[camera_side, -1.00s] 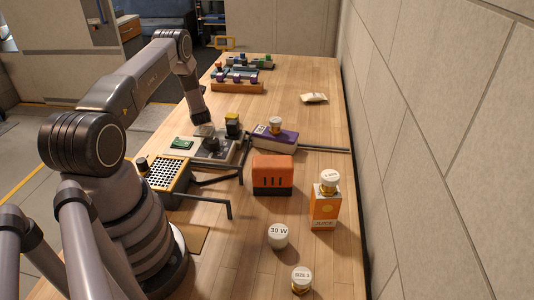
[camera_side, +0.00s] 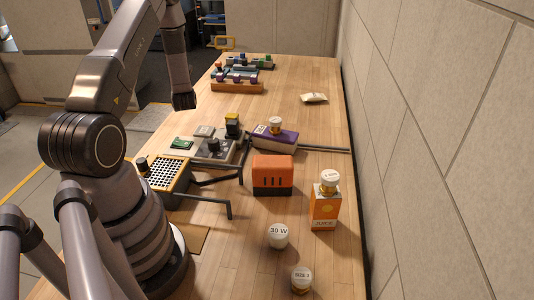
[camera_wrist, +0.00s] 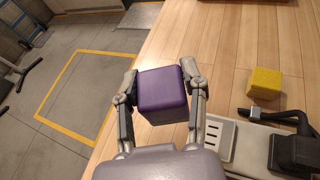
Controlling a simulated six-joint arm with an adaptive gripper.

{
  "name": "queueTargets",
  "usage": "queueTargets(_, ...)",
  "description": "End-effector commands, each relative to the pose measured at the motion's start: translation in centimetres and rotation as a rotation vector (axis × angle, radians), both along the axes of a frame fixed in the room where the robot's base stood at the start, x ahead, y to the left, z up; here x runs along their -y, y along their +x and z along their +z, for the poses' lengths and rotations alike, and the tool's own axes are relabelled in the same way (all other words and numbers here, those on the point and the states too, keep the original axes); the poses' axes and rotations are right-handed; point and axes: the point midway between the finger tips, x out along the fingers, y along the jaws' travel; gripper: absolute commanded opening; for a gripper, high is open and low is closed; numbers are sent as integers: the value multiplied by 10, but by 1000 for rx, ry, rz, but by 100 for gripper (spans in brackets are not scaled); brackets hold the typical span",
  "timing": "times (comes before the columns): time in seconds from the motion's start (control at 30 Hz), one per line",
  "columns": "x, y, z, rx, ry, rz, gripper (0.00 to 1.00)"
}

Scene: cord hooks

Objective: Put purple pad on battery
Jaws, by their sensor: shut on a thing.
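In the wrist view my gripper (camera_wrist: 163,92) is shut on a purple pad (camera_wrist: 162,95), a rounded block held between both fingers. The wooden table's left edge and the grey floor lie behind it. In the side view my gripper (camera_side: 184,103) hangs at the table's left edge, raised beyond the grey devices; the purple pad is not clear there. A purple-and-white box (camera_side: 275,138) lies mid-table with a white-topped knob on it. An orange block with dark slots (camera_side: 272,176) stands nearer. I cannot tell which thing is the battery.
An orange juice carton (camera_side: 325,208) and white-topped jars (camera_side: 278,236) stand in front. The far-middle table is mostly clear.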

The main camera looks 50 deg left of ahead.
Motion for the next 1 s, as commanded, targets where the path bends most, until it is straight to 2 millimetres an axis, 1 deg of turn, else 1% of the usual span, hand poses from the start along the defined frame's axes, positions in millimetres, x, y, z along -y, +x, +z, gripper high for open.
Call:
queueTargets(0.07,8,-1,4,1,1,-2,7)
queueTargets(0.13,18,5,8,2,0,-6,7)
queueTargets(0.17,23,9,10,2,0,-8,7)
queueTargets(0.27,49,32,18,4,2,-15,7)
queueTargets(0.37,89,59,28,6,1,-21,7)
queueTargets(0.43,122,76,34,7,1,-25,7)
queueTargets(0.47,136,82,37,7,1,-24,7)
queueTargets(0.5,156,88,40,8,0,-25,7)
queueTargets(0.57,186,96,45,7,-1,-27,7)
queueTargets(0.6,207,99,48,9,-1,-28,7)
queueTargets(0.67,238,102,52,7,0,-30,7)
queueTargets(0.7,257,102,54,8,-1,-30,7)
queueTargets(0.8,301,99,58,8,-2,-31,7)
queueTargets(0.9,335,92,61,8,-1,-31,7)
queueTargets(1.0,357,85,63,8,-1,-29,7)
